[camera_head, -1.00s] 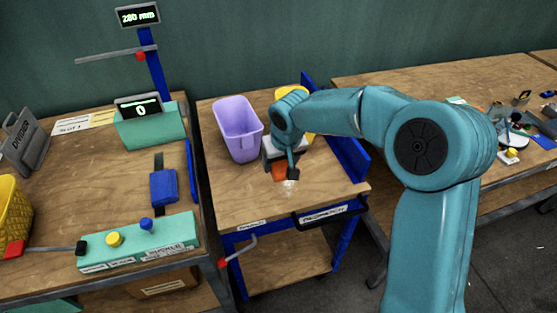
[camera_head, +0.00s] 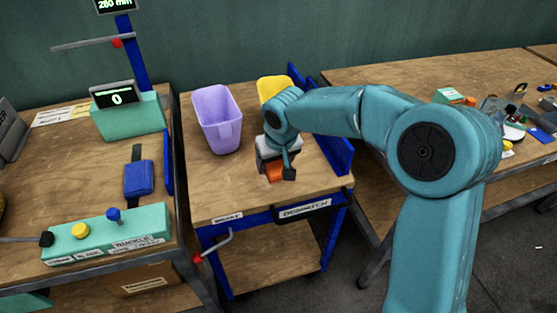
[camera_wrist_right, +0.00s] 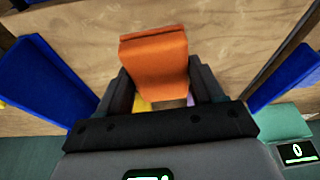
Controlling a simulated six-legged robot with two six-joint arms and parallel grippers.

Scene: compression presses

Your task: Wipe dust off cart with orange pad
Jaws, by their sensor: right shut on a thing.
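The wooden cart top (camera_head: 212,188) stands in the middle of the head view, between two tables. My right gripper (camera_head: 277,172) points down at the cart's front right part and is shut on the orange pad (camera_head: 274,173). The pad is low, at or just above the wood; I cannot tell if it touches. In the right wrist view the orange pad (camera_wrist_right: 155,58) sits between the two dark fingers of the gripper (camera_wrist_right: 160,82). No dust shows clearly now; the pad and gripper hide part of the surface. My left gripper is not in view.
A purple bin (camera_head: 218,120) and a yellow bin (camera_head: 274,88) stand at the cart's back. A blue side panel (camera_head: 334,150) edges its right. The left table holds a green control box (camera_head: 110,236) and a press. The cart's front left is clear.

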